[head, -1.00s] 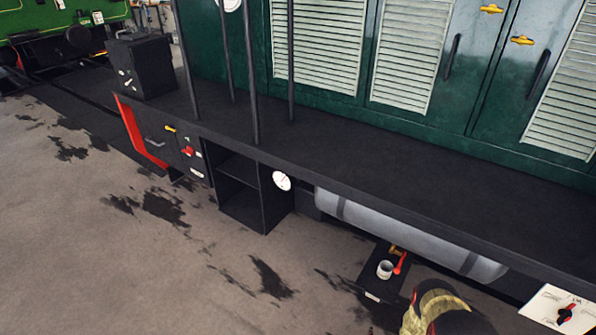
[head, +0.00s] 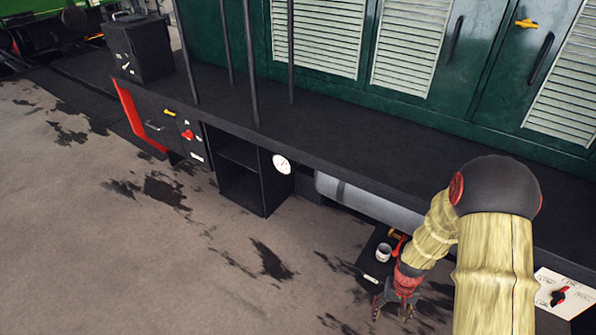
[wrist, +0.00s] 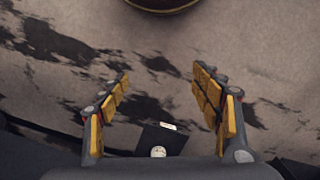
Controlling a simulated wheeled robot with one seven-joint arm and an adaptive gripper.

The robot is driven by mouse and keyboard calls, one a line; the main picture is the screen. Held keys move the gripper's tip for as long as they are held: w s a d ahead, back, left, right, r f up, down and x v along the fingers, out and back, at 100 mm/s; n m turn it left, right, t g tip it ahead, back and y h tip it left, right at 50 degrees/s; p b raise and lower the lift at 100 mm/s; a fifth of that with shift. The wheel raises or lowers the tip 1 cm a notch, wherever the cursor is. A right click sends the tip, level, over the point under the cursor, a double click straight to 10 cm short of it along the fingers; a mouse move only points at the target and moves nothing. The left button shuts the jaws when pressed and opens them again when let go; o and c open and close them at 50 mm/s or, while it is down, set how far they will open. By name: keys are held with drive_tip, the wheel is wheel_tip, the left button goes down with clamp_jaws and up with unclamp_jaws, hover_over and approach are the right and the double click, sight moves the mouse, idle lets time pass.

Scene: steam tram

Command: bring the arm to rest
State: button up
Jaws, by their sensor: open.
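My gripper (head: 391,306) is at the lower right of the head view, at the end of my folded arm, pointing down. In the wrist view my gripper (wrist: 163,105) has its two yellow-padded fingers wide apart, with nothing between them but floor and shelf farther off. A small white cup (head: 383,252) stands on a dark low shelf (head: 369,266) just behind and left of my gripper, apart from it. The cup also shows small in the wrist view (wrist: 158,152).
The tram's black running board (head: 330,120) crosses above, with a grey cylinder (head: 365,205) under it. A white panel with a black and red knob (head: 558,297) is right of my arm. Open stained floor (head: 120,265) lies to the left.

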drive_tip(key=s+a+r+t, duration=0.2)
drive_tip(key=s+a+r, duration=0.1)
drive_tip(key=r, duration=1.2)
drive_tip(key=s+a+r+n+t+p, duration=0.1)
drive_tip(key=s+a+r, duration=0.3)
drive_tip(key=r, duration=1.1)
drive_tip(key=s+a+r+n+t, duration=0.1)
drive_tip(key=s+a+r+t, duration=0.2)
drive_tip(key=r, duration=1.2)
drive_tip(key=shift+s+a+r+t+p, duration=0.3)
drive_tip(key=shift+s+a+t+p, duration=0.15)
drive_tip(key=shift+s, duration=0.45)
drive_tip(key=shift+c, duration=0.2)
